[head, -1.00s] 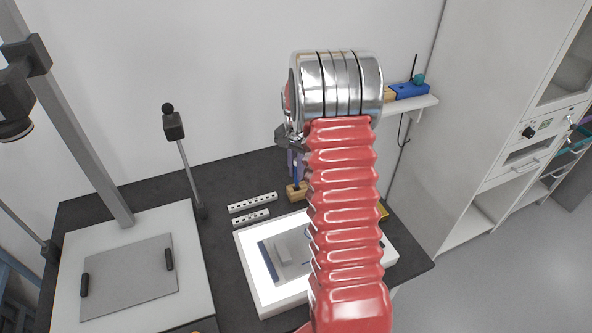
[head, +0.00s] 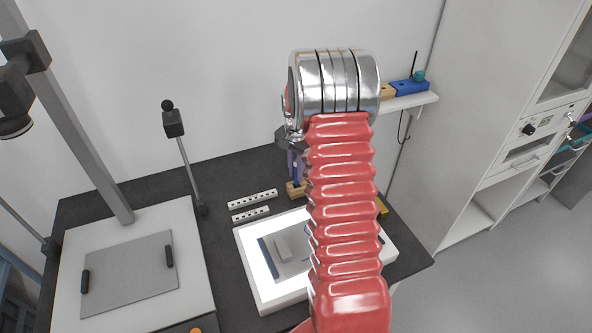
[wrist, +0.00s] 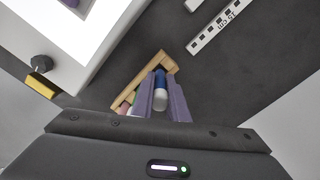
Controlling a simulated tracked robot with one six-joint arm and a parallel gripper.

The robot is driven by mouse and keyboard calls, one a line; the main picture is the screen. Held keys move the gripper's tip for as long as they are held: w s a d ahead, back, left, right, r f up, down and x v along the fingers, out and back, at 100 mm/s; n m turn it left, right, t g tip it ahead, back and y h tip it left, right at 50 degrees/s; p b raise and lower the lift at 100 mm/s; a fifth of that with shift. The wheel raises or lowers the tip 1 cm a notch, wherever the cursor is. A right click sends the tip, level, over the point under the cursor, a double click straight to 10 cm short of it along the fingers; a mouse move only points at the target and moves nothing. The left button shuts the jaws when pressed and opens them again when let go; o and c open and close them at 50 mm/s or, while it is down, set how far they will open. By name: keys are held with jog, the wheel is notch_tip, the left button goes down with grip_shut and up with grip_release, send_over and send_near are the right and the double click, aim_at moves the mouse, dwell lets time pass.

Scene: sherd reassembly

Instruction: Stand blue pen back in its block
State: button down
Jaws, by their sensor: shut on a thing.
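My gripper (wrist: 163,92) shows two purple fingers in the wrist view, shut on the blue pen (wrist: 160,88), whose pale end faces the camera. The wooden block (wrist: 146,78) lies just beyond the fingertips, with other coloured items beside the left finger. In the head view the block (head: 294,193) stands on the dark bench behind the light box, and my gripper (head: 293,165) is right above it, partly hidden by my red arm. I cannot tell whether the pen's lower end is inside a hole of the block.
A lit white light box (head: 262,287) lies in front of the block. A wall shelf (head: 412,101) holds a blue block (head: 410,88) at right.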

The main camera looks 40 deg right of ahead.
jog(key=shift+f, duration=0.85)
dwell(0.7)
jog(key=c, duration=1.7)
grip_release()
jog(key=shift+o, duration=0.8)
jog(key=o, duration=0.4)
jog(key=shift+o, duration=0.2)
jog(key=shift+r, duration=0.1)
jog(key=shift+r, duration=3.4)
jog(key=shift+n, duration=0.3)
